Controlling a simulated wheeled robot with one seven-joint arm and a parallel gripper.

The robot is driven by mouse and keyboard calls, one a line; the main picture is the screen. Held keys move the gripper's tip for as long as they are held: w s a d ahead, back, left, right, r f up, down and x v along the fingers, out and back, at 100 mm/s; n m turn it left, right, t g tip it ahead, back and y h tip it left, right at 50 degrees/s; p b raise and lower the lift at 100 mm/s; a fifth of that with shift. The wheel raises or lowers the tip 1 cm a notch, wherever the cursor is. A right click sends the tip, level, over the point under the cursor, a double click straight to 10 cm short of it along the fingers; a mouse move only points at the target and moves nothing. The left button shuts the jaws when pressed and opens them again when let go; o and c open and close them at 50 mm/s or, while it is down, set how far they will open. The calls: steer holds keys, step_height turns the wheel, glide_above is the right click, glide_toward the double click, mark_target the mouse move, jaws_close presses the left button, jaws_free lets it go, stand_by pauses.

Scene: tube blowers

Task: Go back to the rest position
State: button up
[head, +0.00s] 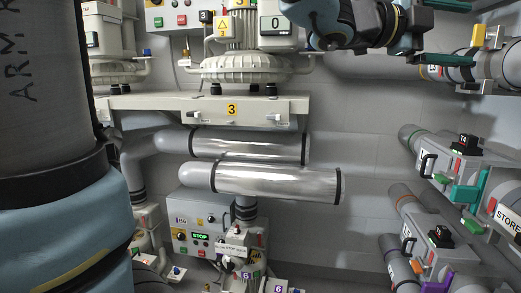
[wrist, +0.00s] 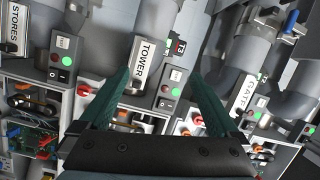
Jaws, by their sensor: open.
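My gripper (wrist: 160,76) shows in the wrist view with its two dark green fingers spread wide apart. Nothing is held between them. A large upper part of my arm fills the left side of the head view. No separate object belongs to this task.
A blower (head: 242,68) stands on a white shelf (head: 170,106) marked 3. Two silver cylinders (head: 262,182) lie below it. A control panel (head: 190,222) is lower down. Pipes with valve boxes (head: 452,165) line the right side. Bare grey wall (head: 365,130) shows in the middle.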

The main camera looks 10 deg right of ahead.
steer(key=w+a+f+n+t+y, duration=0.2)
steer(key=w+a+f+n+t, duration=0.3)
steer(key=w, duration=0.3)
steer(key=w+a+f+n+t+y, duration=0.3)
steer(key=w+a+f+n, duration=0.25)
steer(key=w, duration=0.35)
steer(key=w+a+f+n+t+y, duration=0.2)
steer(key=w+a+f+n+y, duration=0.35)
steer(key=a+f+n, duration=0.45)
steer(key=s+a+f+n+g+y, duration=0.3)
steer(key=a+f+n+y, duration=0.25)
steer(key=a+f, duration=0.75)
steer(key=s+a+f+n+g+y, duration=0.1)
steer(key=s+a+f+n+g, duration=0.4)
steer(key=s+a, duration=0.5)
steer(key=shift+s+a+f+n+y, duration=0.2)
steer(key=shift+s+f+n+y, duration=0.1)
steer(key=shift+s+f+n, duration=0.5)
